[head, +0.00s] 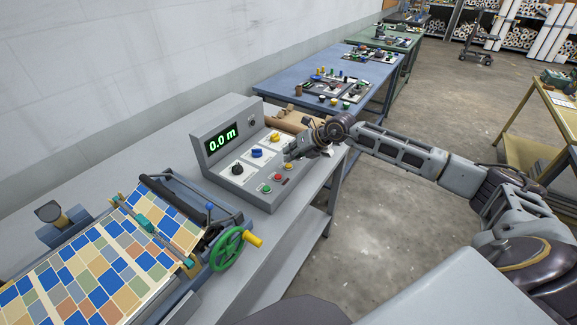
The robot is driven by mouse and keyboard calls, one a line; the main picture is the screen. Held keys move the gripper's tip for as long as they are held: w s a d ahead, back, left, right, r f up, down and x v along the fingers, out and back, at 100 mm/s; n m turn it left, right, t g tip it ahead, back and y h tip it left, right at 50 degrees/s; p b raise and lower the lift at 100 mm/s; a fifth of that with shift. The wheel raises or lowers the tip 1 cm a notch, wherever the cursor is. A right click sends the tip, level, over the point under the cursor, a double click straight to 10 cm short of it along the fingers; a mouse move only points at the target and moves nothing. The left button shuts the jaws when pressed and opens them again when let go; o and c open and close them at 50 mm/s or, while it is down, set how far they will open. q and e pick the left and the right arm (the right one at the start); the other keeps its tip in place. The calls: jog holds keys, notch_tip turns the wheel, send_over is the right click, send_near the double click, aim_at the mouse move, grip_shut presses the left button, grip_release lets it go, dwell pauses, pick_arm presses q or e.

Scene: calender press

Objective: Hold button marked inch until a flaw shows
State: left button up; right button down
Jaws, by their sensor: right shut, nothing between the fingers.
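The grey control console (222,190) stands on the bench, its green display (222,138) reading 0.0 m. Its sloped face carries a black knob (237,169), a blue knob (257,153) and a yellow knob (274,138). Along the lower right are a green button (267,188), a red button (278,177) and a small yellow-orange button (289,166). The labels are too small to read, so I cannot tell which is marked inch. My right gripper (288,156) is shut and empty, just above the yellow-orange button; contact cannot be told. My left gripper is out of view.
Left of the console, a patchwork-patterned sheet (86,262) lies over the press, with no clear flaw visible. A green handwheel (229,249) with a yellow handle stands at its near side. Open floor lies to the right.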

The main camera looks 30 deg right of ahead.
jog(key=shift+f+b, duration=0.7)
jog(key=shift+f, duration=0.1)
dwell(1.5)
jog(key=shift+r, duration=0.1)
dwell(1.9)
jog(key=shift+r+p, duration=0.45)
jog(key=shift+r, duration=0.3)
jog(key=shift+r+p, duration=1.25)
jog(key=shift+r, duration=1.25)
